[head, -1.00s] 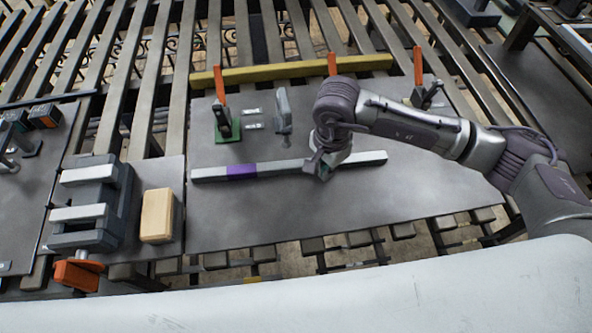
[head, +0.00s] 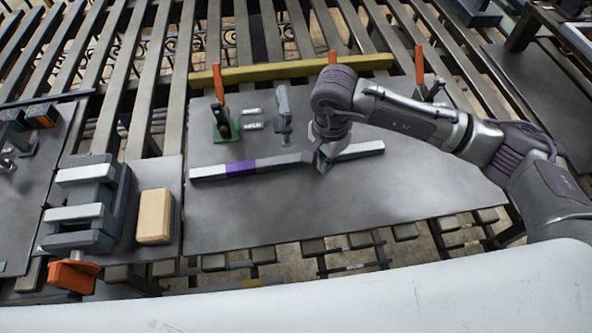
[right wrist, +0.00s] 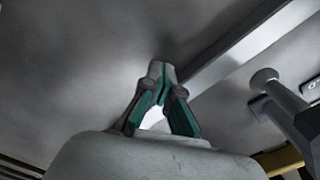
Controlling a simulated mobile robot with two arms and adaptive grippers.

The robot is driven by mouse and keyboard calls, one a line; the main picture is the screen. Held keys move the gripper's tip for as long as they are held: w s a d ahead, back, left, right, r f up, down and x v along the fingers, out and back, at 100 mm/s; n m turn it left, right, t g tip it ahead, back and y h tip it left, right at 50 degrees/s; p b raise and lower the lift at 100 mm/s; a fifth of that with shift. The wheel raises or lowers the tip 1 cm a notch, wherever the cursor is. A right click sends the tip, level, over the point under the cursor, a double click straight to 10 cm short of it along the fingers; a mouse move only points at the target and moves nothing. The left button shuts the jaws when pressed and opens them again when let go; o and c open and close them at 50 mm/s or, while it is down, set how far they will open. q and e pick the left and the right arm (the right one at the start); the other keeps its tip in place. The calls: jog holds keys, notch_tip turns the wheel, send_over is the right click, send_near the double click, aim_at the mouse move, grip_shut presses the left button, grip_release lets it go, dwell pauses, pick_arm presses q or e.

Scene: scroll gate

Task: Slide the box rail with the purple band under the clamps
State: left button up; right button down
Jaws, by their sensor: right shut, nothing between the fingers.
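The box rail with the purple band (head: 242,167) lies on the grey plate (head: 330,215), its right end angled slightly toward the back. My right gripper (head: 322,163) is shut and empty, against or very near the rail's front side, right of the band; exact contact is unclear. The right wrist view shows the shut fingertips (right wrist: 161,72) at the rail (right wrist: 250,40). Behind the rail stand a clamp on a green base (head: 223,125), a grey upright clamp (head: 284,115) and a right clamp (head: 425,88). My arm partly hides the clamps. My left gripper is out of view.
A yellow bar (head: 270,73) runs along the plate's back edge. At left are a grey vise (head: 88,205) with an orange handle and a wooden block (head: 154,216). The plate in front of the rail is clear.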

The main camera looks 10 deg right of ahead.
jog(key=shift+w, duration=0.35)
jog(key=shift+s, duration=0.15)
jog(key=shift+s, duration=1.15)
notch_tip(320, 180, up, 8)
jog(key=p, duration=0.3)
dwell(0.5)
